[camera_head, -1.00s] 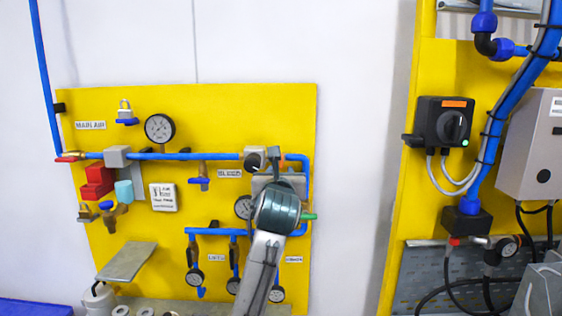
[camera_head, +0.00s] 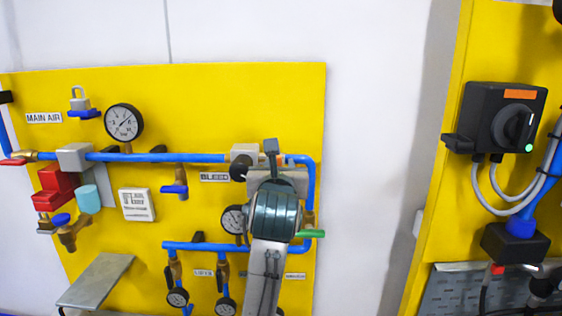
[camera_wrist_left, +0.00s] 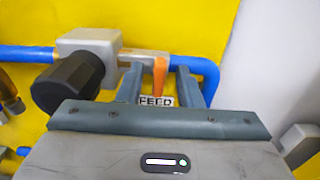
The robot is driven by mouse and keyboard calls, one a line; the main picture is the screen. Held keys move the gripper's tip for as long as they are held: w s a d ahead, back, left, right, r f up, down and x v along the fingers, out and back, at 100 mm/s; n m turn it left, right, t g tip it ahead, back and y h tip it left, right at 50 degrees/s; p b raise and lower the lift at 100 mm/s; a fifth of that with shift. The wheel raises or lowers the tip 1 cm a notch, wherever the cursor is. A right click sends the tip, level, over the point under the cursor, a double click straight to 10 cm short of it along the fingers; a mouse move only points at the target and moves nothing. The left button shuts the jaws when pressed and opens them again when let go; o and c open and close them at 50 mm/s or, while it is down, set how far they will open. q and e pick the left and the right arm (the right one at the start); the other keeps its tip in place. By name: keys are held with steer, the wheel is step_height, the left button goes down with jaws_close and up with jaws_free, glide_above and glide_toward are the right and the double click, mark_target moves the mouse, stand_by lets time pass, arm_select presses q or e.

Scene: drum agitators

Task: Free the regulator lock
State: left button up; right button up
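The regulator is a grey block (camera_head: 244,153) with a black round knob (camera_head: 239,171) on the upper right of the yellow board. In the left wrist view, the block (camera_wrist_left: 88,44) and the large black knob (camera_wrist_left: 70,82) are at the left. An orange upright tab (camera_wrist_left: 160,75) stands right of the block, above a FEED label (camera_wrist_left: 156,101); I cannot tell whether it is the lock. My left gripper (camera_wrist_left: 159,68) is open, its fingers on either side of the tab with gaps showing. In the head view my left gripper (camera_head: 271,148) hides the pipe end. My right gripper is not in view.
Blue pipe (camera_head: 160,157) runs along the board, with a pressure gauge (camera_head: 124,122) above it. Several small gauges and valves hang below. A green handle (camera_head: 310,233) lies beside my left arm. A black switch box (camera_head: 508,118) is on the right panel. Bare wall separates the boards.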

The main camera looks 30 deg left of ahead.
arm_select(q)
steer(key=shift+s+r, duration=0.1)
steer(key=shift+s, duration=0.05)
steer(key=shift+s+d+r, duration=0.15)
steer(key=shift+s+d, duration=0.05)
steer(key=shift+s, duration=0.1)
steer(key=shift+c, duration=0.6)
jaws_close()
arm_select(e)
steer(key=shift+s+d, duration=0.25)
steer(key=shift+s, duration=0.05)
